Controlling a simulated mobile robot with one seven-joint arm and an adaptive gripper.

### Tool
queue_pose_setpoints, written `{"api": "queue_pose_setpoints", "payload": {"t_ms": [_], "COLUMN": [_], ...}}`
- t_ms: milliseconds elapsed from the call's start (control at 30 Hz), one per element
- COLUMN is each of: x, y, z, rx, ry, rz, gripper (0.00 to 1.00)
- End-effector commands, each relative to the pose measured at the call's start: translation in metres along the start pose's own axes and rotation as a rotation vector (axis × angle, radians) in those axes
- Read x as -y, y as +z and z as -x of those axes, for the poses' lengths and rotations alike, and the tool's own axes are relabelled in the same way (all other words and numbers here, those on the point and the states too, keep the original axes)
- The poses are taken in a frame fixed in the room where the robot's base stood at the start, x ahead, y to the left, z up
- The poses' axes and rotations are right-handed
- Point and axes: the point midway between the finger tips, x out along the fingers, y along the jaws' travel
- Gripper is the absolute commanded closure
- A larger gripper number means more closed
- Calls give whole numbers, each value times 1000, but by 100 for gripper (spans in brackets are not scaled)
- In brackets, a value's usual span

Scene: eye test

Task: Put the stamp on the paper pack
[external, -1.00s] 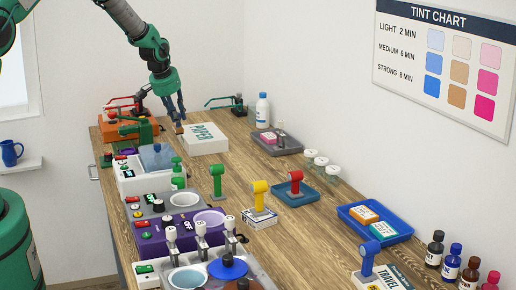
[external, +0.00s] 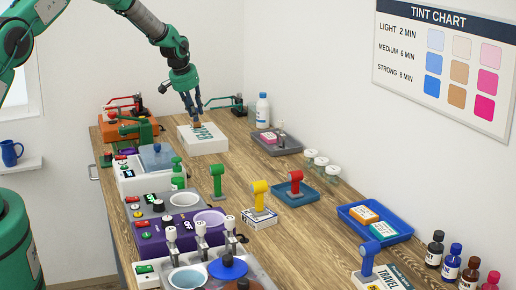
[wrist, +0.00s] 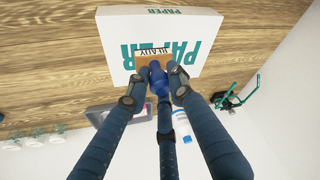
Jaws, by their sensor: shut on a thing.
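The paper pack (external: 207,147), a white block with teal PAPER lettering, lies on the wooden table towards its far end. In the wrist view, the pack (wrist: 118,58) fills the upper middle. My gripper (external: 194,114) is above the pack, its fingers pointing down. It is shut on the stamp (external: 197,125), which shows as a small brown block in the external view.
A grey tray (external: 289,149) with a pink item is right of the pack. A white bottle (external: 262,110) stands behind it. An orange machine (external: 117,130) and a green one (external: 142,128) stand left. Green, yellow and red handled items stand nearer the camera.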

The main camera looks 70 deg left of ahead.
Motion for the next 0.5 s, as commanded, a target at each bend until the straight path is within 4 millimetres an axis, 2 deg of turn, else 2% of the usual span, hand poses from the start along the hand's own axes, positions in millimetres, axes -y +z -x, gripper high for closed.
{"api": "queue_pose_setpoints", "payload": {"t_ms": [267,500], "x": [0,1], "y": [2,11], "z": [-4,-26], "rx": [1,1], "ry": [0,0], "rz": [0,0], "gripper": [100,100]}}
